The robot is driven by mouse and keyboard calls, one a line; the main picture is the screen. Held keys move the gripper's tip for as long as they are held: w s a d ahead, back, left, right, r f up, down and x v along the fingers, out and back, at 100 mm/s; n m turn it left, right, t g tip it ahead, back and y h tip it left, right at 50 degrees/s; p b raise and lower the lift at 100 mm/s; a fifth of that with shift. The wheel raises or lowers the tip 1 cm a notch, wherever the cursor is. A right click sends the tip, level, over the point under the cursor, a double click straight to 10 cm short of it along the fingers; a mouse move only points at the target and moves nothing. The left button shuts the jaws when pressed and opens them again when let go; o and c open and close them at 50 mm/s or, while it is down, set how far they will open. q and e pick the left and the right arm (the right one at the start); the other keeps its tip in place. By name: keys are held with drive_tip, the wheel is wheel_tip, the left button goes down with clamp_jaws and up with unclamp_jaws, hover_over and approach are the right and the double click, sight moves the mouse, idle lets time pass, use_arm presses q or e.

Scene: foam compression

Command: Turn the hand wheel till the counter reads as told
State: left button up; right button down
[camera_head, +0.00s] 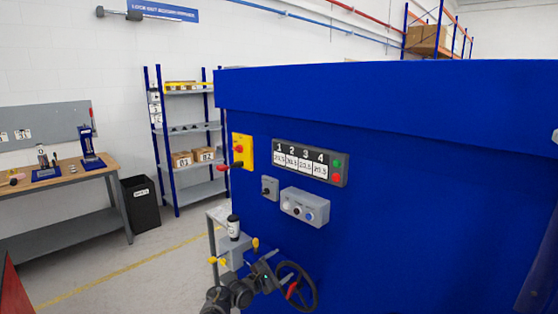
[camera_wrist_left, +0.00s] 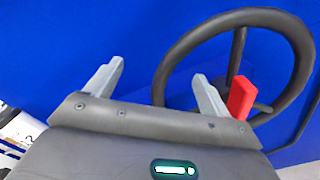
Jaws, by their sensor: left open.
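The black hand wheel (camera_head: 315,293) with a red handle (camera_head: 292,290) is low on the front of the blue machine. The wheel (camera_wrist_left: 297,35) and its red handle (camera_wrist_left: 241,98) also show in the left wrist view. My left gripper (camera_head: 274,264) is open beside the wheel's left side. In the left wrist view the gripper's fingers (camera_wrist_left: 158,78) are apart, and the left part of the rim shows between them. I cannot tell if they touch it. The counter panel (camera_head: 310,163) has columns 1 to 4; its digits are too small to read surely. The right gripper is out of view.
The blue machine (camera_head: 430,200) fills the right side. A yellow switch plate (camera_head: 242,150) and a grey button box (camera_head: 304,207) are on its front. A small stand with a dark cup (camera_head: 233,227) is left of the wheel. Shelving and a workbench (camera_head: 65,181) stand further back, with open floor between.

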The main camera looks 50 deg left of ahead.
use_arm(q)
drive_tip(key=s+p, duration=0.3)
drive_tip(key=s, duration=0.3)
idle(0.6)
drive_tip(key=shift+d, duration=0.1)
